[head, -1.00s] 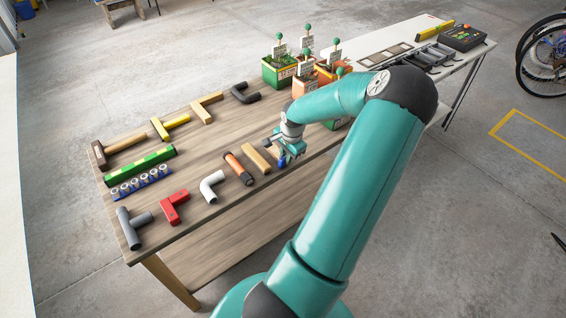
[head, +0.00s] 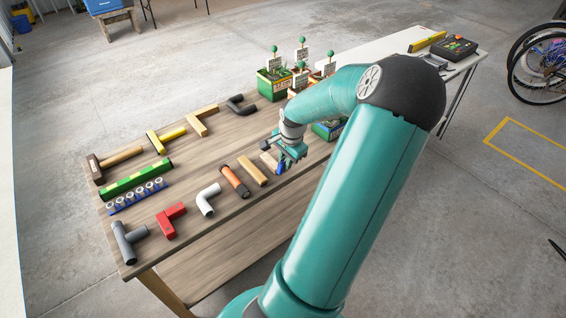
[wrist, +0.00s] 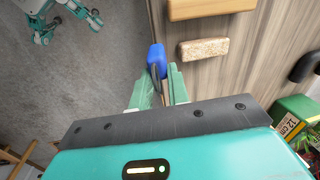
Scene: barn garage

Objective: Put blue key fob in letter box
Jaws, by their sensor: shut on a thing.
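The blue key fob (wrist: 157,58) is between the fingertips of my gripper (wrist: 158,82) in the wrist view, sticking out past them. In the head view my gripper (head: 283,161) is at the front edge of the wooden workbench (head: 225,225), and a bit of the blue fob (head: 281,168) shows at its tip. My gripper is shut on the fob. It seems to be just above or beside the bench edge; the exact height is unclear. I cannot pick out a letter box in either view.
A wooden block (head: 252,171), an orange-black tool (head: 235,182) and a white elbow pipe (head: 208,199) lie left of my gripper. Labelled planters (head: 274,83) stand behind it, partly hidden by my arm. A pale table (head: 395,48) stands farther back.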

